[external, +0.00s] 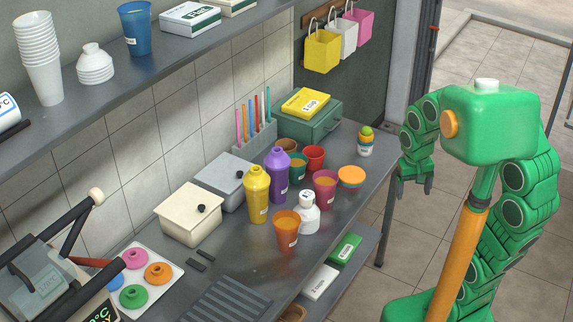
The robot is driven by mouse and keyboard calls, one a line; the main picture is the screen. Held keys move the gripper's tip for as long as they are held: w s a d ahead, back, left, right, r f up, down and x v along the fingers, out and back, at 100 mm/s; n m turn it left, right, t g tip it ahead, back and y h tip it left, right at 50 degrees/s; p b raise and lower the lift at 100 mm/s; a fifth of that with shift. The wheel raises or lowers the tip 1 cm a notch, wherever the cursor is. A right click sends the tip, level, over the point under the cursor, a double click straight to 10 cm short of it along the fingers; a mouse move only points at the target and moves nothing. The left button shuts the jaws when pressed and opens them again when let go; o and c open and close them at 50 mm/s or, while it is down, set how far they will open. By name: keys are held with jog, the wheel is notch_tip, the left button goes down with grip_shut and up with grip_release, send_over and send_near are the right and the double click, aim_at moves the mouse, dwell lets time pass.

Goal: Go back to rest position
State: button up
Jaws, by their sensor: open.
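My gripper (412,186) hangs at the end of my green arm, to the right of the counter's far end. It points downward with its fingers apart, and nothing shows between them. It is clear of the counter (235,262) and touches nothing. My arm is folded, with its elbow to the right over the tiled floor. The nearest counter item is a small container with a green and orange top (366,141).
Several cups and bottles stand mid-counter, including a yellow bottle (257,195), a purple bottle (276,175), a white bottle (307,214) and an orange cup (287,230). A lower shelf (352,268) holds boxes. Bags (322,51) hang on the wall. Floor (480,105) beyond is free.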

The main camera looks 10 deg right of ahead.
jog(key=s+d+n+g+y, duration=0.1)
jog(key=s+d, duration=0.4)
jog(key=s, duration=0.8)
jog(key=shift+g, duration=0.5)
jog(key=shift+s+d, duration=0.1)
